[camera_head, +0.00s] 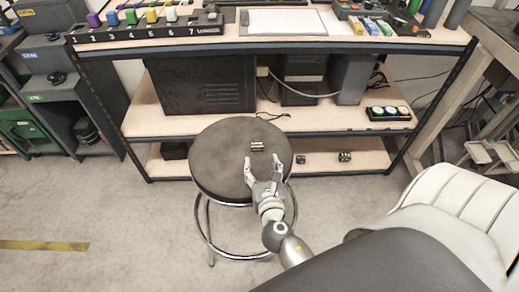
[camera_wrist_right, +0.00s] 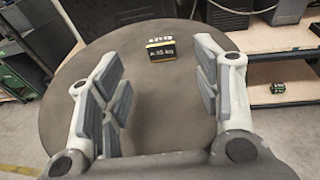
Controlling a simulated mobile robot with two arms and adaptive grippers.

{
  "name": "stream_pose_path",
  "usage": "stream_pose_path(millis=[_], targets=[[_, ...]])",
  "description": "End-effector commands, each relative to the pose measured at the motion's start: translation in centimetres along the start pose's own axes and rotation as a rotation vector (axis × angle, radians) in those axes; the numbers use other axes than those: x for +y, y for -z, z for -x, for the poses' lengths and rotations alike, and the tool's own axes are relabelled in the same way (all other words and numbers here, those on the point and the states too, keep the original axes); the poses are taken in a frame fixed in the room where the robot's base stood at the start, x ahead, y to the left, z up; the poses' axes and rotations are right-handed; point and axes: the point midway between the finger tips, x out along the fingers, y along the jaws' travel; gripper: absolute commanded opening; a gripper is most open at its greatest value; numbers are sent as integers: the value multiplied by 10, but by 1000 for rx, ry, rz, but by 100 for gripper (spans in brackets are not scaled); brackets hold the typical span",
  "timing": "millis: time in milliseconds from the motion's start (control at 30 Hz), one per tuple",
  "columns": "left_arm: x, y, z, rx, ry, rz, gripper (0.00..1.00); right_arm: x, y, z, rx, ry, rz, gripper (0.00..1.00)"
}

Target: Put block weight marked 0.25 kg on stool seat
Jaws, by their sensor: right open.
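The stool seat (camera_head: 214,165) is a round dark disc on a chromed frame, in front of the shelving; it fills much of the right wrist view (camera_wrist_right: 150,100). A small black block weight with a yellow edge (camera_head: 257,146) lies on the seat toward its back right. In the right wrist view the block (camera_wrist_right: 161,49) has lettering on its front that I cannot read surely. My right gripper (camera_head: 264,162) is over the seat's right part, with its fingers spread on either side and nothing between them. The block is just beyond the fingertips, apart from them. My left gripper is not in view.
Two small dark blocks (camera_head: 344,156) sit on the lower shelf right of the stool. A shelf above holds computer cases (camera_head: 205,83) and a tray of round pieces (camera_head: 388,113). A pale chair (camera_head: 450,215) stands at the right.

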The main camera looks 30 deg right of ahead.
Motion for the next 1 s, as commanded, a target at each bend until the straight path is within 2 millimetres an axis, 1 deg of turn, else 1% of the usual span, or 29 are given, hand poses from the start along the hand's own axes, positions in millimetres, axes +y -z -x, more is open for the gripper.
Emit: stream_pose_path(millis=[33, 100, 200, 300, 633, 733, 767, 867, 967, 1000], targets=[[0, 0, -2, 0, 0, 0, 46, 0, 2, 10, 3, 0, -2, 58], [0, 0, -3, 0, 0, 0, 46, 0, 2, 20, 2, 1, -1, 58], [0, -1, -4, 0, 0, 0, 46, 0, 1, 31, 1, 1, -1, 58], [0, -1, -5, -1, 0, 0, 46, 0, 0, 37, 0, 1, -2, 58], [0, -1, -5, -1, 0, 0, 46, 0, -1, 39, -1, 1, -2, 58], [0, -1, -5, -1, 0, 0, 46, -3, -1, 38, 4, 10, -35, 58], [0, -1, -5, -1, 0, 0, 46, -5, -1, 38, 9, 18, -63, 58], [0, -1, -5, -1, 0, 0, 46, -18, 1, 38, 39, 69, -250, 58], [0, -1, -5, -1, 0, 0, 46, -37, 9, 40, 94, 160, -568, 58], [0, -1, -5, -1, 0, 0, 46, -44, 14, 42, 121, 207, -712, 58]])
